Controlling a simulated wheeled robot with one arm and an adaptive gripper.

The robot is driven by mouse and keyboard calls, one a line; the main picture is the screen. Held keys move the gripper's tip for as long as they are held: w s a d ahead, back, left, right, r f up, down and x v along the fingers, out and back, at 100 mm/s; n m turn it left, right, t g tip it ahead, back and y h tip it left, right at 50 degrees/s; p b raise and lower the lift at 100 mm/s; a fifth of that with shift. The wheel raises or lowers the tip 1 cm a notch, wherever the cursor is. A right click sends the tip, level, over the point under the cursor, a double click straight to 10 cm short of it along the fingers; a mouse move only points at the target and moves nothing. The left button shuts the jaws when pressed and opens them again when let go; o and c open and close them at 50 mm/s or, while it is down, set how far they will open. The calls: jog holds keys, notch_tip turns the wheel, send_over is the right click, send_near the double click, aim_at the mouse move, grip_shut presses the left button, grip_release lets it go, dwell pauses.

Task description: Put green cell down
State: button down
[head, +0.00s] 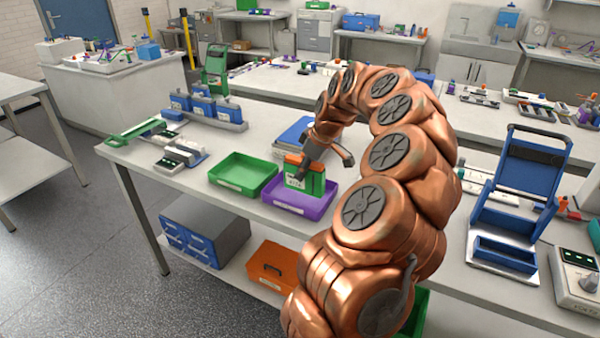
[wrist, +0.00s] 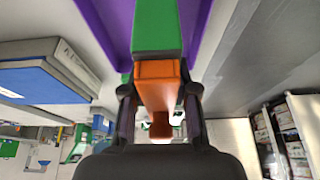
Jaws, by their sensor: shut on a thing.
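The green cell (head: 306,185) has an orange top and a white label. It stands upright at the purple tray (head: 325,206), and I cannot tell whether its base touches the tray floor. My gripper (head: 312,158) is shut on the cell's orange top. In the wrist view the orange top (wrist: 158,85) sits between my fingers (wrist: 160,105), with the green body (wrist: 157,28) beyond it and the purple tray wall (wrist: 105,25) beside it.
An empty green tray (head: 243,174) stands just left of the purple tray. A blue-topped box (head: 294,133) lies behind. Blue cells (head: 203,106) stand in a rack at the back left. A blue fixture (head: 522,180) stands at the right. The bench's front edge is close to the trays.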

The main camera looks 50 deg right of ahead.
jog(key=shift+w+d+f+p, duration=0.2)
jog(key=shift+w+f+p, duration=0.4)
jog(key=shift+f, duration=0.25)
jog(key=shift+w+d+f+p, duration=0.2)
jog(key=shift+w+f+p, duration=0.35)
jog(key=shift+f, duration=0.45)
jog(key=shift+f+b, duration=0.15)
jog(key=shift+b, duration=0.15)
jog(key=c, duration=0.9)
grip_release()
jog(key=b+v, duration=0.2)
jog(key=v, duration=1)
jog(key=shift+w, duration=0.1)
